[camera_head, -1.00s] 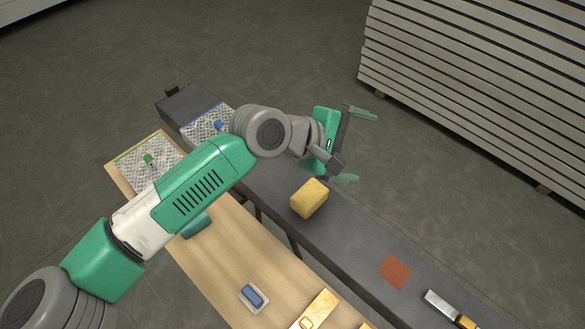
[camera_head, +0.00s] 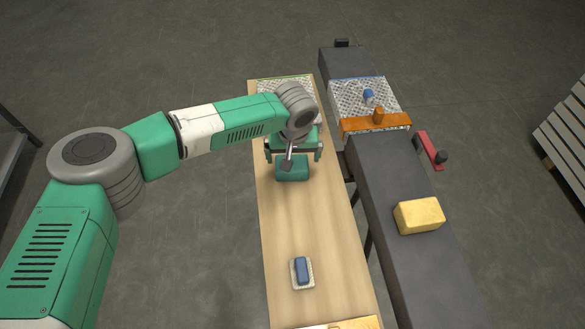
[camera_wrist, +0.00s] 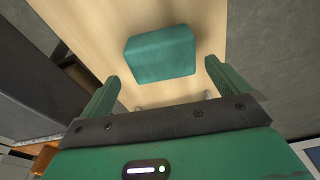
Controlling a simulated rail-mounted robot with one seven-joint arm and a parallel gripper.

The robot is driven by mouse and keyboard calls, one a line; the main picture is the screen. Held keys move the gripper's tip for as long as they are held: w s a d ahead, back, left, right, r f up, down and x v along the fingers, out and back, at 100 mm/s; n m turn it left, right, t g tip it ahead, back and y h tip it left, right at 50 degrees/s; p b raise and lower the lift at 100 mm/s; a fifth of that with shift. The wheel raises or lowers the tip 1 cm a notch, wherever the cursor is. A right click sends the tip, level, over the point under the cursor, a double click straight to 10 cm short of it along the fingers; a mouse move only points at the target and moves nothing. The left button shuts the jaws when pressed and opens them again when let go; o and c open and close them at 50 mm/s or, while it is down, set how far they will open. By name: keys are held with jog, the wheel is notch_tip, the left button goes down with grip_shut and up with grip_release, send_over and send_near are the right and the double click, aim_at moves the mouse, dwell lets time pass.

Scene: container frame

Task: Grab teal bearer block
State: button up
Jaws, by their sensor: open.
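The teal bearer block (camera_head: 293,170) lies on the light wooden table (camera_head: 300,222), below my gripper in the head view. In the wrist view the teal block (camera_wrist: 160,54) shows whole, beyond my fingertips and roughly midway between them. My gripper (camera_head: 292,155) is over the table at the block in the head view. In the wrist view my gripper (camera_wrist: 163,82) has its two green fingers spread wide with nothing between them. The height gap between fingers and block is hard to tell.
A blue block on a pale pad (camera_head: 302,272) sits nearer on the table. Table between the teal and blue blocks is clear.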

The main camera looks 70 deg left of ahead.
jog(key=f+b, duration=0.1)
jog(key=f, duration=0.1)
jog(key=f+b, duration=0.1)
jog(key=f, duration=0.2)
jog(key=shift+s+a+f, duration=0.15)
jog(key=shift+a, duration=0.05)
jog(key=c, duration=0.9)
jog(key=shift+r, duration=0.2)
notch_tip(320, 180, up, 4)
jog(key=shift+r+p, duration=0.1)
jog(key=shift+p, duration=0.9)
jog(key=s+d+p, duration=0.1)
jog(key=s+d, duration=0.2)
jog(key=s, duration=0.1)
jog(key=s+d+p, duration=0.1)
jog(key=s+d, duration=0.2)
jog(key=s, duration=0.1)
jog(key=s+d+p, duration=0.1)
jog(key=s+d, duration=0.2)
jog(key=s, duration=0.2)
jog(key=shift+d+r+p, duration=0.15)
jog(key=shift+r+p, duration=0.15)
jog(key=shift+r, duration=0.05)
